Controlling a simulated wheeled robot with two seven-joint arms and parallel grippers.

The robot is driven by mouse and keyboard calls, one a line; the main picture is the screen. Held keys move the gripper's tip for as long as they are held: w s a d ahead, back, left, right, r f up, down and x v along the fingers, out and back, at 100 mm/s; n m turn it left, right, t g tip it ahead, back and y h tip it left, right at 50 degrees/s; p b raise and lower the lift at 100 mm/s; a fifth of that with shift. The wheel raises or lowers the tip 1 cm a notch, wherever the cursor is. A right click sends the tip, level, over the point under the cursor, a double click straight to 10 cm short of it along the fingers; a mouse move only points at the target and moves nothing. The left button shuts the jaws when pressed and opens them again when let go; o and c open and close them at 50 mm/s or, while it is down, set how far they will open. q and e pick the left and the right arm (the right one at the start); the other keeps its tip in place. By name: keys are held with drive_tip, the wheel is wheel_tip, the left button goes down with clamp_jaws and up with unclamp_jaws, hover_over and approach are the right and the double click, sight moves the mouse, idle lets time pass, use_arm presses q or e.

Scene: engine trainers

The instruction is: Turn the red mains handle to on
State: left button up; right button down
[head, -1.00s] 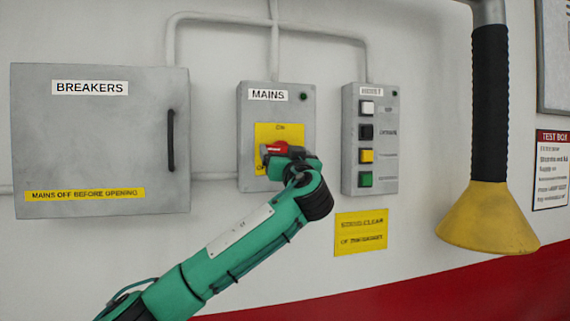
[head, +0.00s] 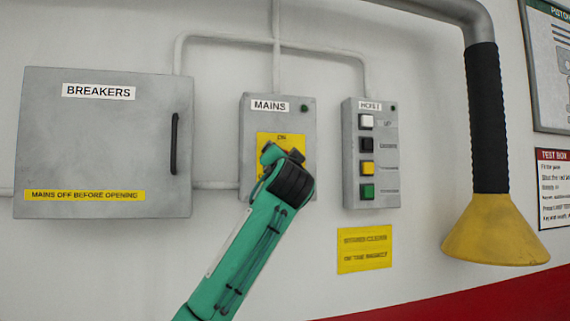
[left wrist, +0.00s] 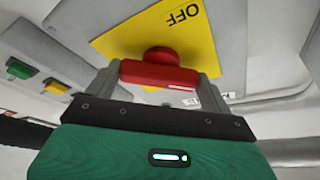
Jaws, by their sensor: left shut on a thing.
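The grey mains box (head: 247,125) is on the wall in the middle of the head view, with a yellow plate (head: 298,141) marked ON at its top. My left gripper (head: 272,153) is in front of the plate and hides the handle there. In the left wrist view the red mains handle (left wrist: 158,76) lies crosswise between the two grey fingers, and my left gripper (left wrist: 160,85) is shut on it. The OFF mark (left wrist: 183,14) shows upside down beyond the handle. The handle's exact angle on the plate is hard to tell. My right gripper is not in view.
The breakers cabinet (head: 100,150) is left of the mains box. A hoist button box (head: 387,205) is close on the right, with a yellow sign (head: 364,250) below it. A yellow funnel-shaped hood (head: 495,230) on a black hose hangs further right.

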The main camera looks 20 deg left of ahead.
use_arm(q)
drive_tip(key=shift+a+r+m+g+h+p, duration=0.1)
drive_tip(key=shift+m+g+h+p, duration=0.65)
drive_tip(key=shift+m, duration=1.15)
drive_tip(key=shift+d+r+m+g+h+p, duration=0.1)
drive_tip(key=shift+m+h+p, duration=0.2)
drive_tip(key=shift+m+p, duration=1.2)
drive_tip(key=shift+a+r+m+g+h+p, duration=0.1)
drive_tip(key=shift+m+g+h+p, duration=0.4)
drive_tip(key=shift+m, duration=1.8)
drive_tip(key=shift+f, duration=0.1)
drive_tip(key=shift+h, duration=0.25)
drive_tip(key=o, duration=0.9)
drive_tip(key=shift+c, duration=0.2)
drive_tip(key=shift+s, duration=0.1)
